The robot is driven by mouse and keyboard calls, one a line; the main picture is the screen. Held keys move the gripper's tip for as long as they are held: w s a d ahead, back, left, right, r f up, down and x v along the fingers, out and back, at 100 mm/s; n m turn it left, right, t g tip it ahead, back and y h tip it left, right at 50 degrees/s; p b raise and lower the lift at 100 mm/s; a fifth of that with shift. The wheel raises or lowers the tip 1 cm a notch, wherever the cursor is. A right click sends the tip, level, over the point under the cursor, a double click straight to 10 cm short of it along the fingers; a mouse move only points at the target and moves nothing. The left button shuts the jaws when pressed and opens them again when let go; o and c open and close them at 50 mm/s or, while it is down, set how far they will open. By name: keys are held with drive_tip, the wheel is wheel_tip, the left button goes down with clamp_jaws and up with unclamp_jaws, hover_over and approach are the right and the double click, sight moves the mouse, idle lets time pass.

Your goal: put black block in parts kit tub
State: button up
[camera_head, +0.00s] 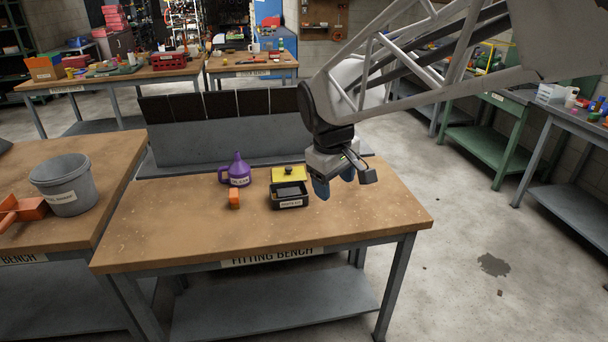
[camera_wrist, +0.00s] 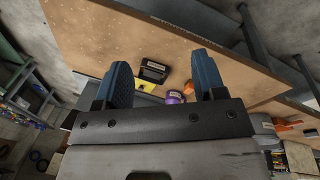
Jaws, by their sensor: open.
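A small black open tub (camera_head: 290,203) with a white label stands on the fitting bench; I take it as the parts kit tub. It also shows in the wrist view (camera_wrist: 153,76). A dark grey shape shows inside it, but I cannot tell whether this is the black block or the tub's floor. A yellow lid-like piece (camera_head: 279,175) with a small black knob-like part on top is right behind the tub. No separate black block is clear on the bench. My gripper (camera_head: 334,184) is open and empty above the bench, right of the tub; its blue fingers (camera_wrist: 161,60) are spread.
A purple jug (camera_head: 238,172) and an orange block (camera_head: 234,198) stand left of the tub. A grey bin rack (camera_head: 215,137) with dark panels runs along the bench's back. The bench's front and right are clear. A grey bucket (camera_head: 70,202) stands on the left bench.

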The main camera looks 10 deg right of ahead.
drive_tip(key=s+f+m, duration=0.1)
drive_tip(key=s+m, duration=0.2)
drive_tip(key=s, duration=0.7)
drive_tip(key=s+f+m+t+y, duration=0.1)
drive_tip(key=s+f+m, duration=0.1)
drive_tip(key=s, duration=0.7)
drive_tip(key=shift+s+d+m, duration=0.35)
drive_tip(key=shift+d+m, duration=0.1)
drive_tip(key=shift+m, duration=0.15)
